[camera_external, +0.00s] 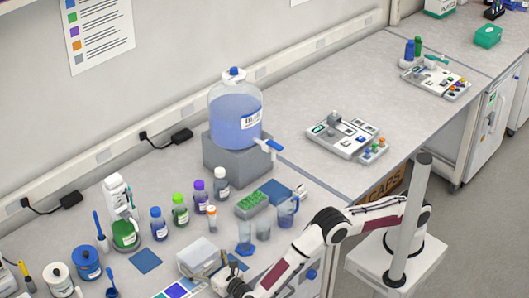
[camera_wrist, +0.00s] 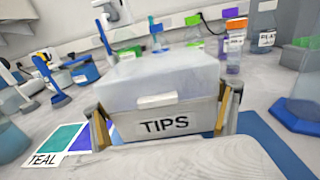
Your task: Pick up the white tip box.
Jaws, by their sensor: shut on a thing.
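The white tip box (camera_wrist: 165,88) fills the middle of the wrist view, upright, with a cloudy lid and a "TIPS" label on its front. My gripper (camera_wrist: 165,122) is shut on it, with one finger at each side of the lower body. In the external view the tip box (camera_external: 200,255) is at the bottom centre, and my gripper (camera_external: 222,274) is at its right side, partly hidden by my wrist. I cannot tell clearly whether the box is lifted off the bench.
A colour card (camera_external: 178,290) lies just left of the box. Bottles, including a green-capped one (camera_external: 180,210), stand behind it. A green rack (camera_external: 251,204) and beakers (camera_external: 245,236) are to the right. A blue carboy (camera_external: 236,110) stands behind on a grey block.

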